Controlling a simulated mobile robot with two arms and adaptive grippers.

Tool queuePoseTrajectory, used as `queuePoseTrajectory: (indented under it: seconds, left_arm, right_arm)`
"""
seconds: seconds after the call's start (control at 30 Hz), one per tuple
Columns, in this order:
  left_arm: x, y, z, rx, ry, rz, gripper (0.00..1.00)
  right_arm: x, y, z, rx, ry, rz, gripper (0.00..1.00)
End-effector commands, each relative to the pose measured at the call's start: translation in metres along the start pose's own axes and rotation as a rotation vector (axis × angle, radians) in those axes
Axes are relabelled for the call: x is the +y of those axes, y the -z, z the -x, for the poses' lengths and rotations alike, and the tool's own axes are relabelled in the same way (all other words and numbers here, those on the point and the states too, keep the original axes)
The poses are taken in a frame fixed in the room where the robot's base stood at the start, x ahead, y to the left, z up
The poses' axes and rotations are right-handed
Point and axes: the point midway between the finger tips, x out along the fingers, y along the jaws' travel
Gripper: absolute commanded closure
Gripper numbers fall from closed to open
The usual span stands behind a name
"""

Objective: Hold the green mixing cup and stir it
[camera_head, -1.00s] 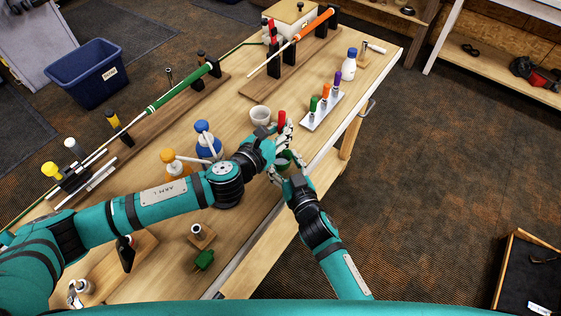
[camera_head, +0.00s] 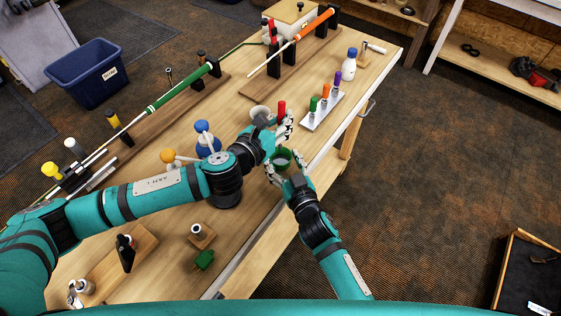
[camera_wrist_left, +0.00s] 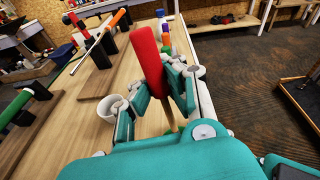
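The green mixing cup (camera_head: 283,158) stands near the front edge of the workbench, its open top and pale inside in view. My right gripper (camera_head: 283,171) has its fingers on both sides of the cup and is shut on it. My left gripper (camera_head: 279,130) is just beyond the cup, shut on an upright tool with a red handle (camera_head: 281,107). In the left wrist view the red handle (camera_wrist_left: 150,60) stands tilted between the fingers (camera_wrist_left: 163,90), with a thin pale shaft below. The tool's lower end is hidden.
A white cup (camera_head: 260,111) stands just behind my left gripper. A rack (camera_head: 314,122) with green, orange and purple tools is to the right. Golf clubs lie on stands at the back.

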Motion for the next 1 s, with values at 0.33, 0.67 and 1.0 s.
queuePoseTrajectory:
  seconds: [0.33,0.67,1.0]
  left_arm:
    - [0.000,0.000,0.000,0.000,0.000,0.000,1.00]
    - [0.000,0.000,0.000,0.000,0.000,0.000,1.00]
    - [0.000,0.000,0.000,0.000,0.000,0.000,1.00]
  right_arm:
    - [0.000,0.000,0.000,0.000,0.000,0.000,0.19]
    - [0.000,-0.001,0.036,-0.002,0.000,-0.001,0.19]
    - [0.000,-0.002,0.103,-0.003,0.000,-0.001,0.19]
